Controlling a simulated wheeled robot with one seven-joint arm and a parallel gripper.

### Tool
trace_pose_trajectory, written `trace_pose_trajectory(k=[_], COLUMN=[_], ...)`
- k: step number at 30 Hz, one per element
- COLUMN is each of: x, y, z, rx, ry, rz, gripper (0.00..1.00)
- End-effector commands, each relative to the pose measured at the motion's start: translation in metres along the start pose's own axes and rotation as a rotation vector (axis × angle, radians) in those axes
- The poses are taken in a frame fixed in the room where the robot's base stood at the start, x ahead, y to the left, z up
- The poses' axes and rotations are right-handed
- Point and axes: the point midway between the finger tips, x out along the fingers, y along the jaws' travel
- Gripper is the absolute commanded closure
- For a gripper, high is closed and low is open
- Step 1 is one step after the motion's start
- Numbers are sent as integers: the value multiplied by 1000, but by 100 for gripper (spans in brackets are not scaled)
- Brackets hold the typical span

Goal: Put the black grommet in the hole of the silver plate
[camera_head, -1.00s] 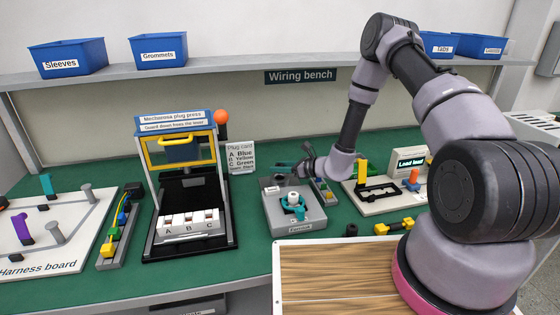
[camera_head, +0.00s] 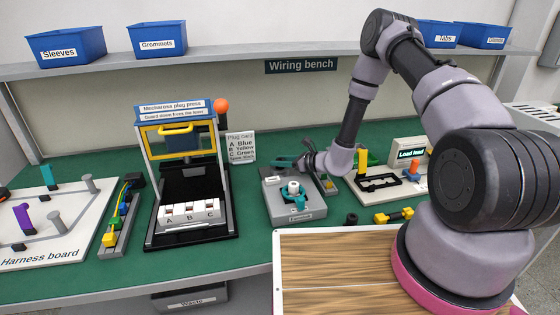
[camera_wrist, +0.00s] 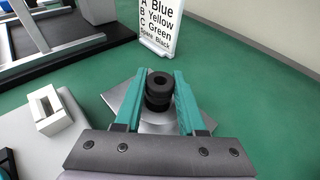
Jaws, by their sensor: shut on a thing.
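The black grommet (camera_wrist: 158,88) is a ribbed black ring between my gripper's teal fingertips in the wrist view. My gripper (camera_wrist: 160,78) is shut on it. The silver plate (camera_wrist: 118,97) is behind and below the grommet, and my fingers cover part of it. The hole is hidden from the wrist view, and I cannot tell whether the grommet touches the plate. In the head view my gripper (camera_head: 284,161) is small, at the back of the bench behind the grey ferrule fixture, and the grommet cannot be made out there.
The grey fixture (camera_head: 273,208) with a white and teal part stands in front of my gripper. The plug card (camera_head: 240,148) stands close behind and left. The plug press (camera_head: 150,232) is to the left. A small black ring (camera_head: 351,218) lies on the green bench.

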Motion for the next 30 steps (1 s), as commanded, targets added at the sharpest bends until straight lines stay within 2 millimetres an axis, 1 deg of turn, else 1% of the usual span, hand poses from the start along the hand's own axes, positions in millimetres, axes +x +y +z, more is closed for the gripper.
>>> trace_pose_trajectory(k=[20, 21, 23, 30], x=[1, 0, 0, 0], y=[0, 0, 0, 0], z=[-2, -2, -2, -2], rx=[1, 0, 0, 1], ry=[0, 0, 0, 0], rz=[0, 0, 0, 0], gripper=[100, 49, 26, 26])
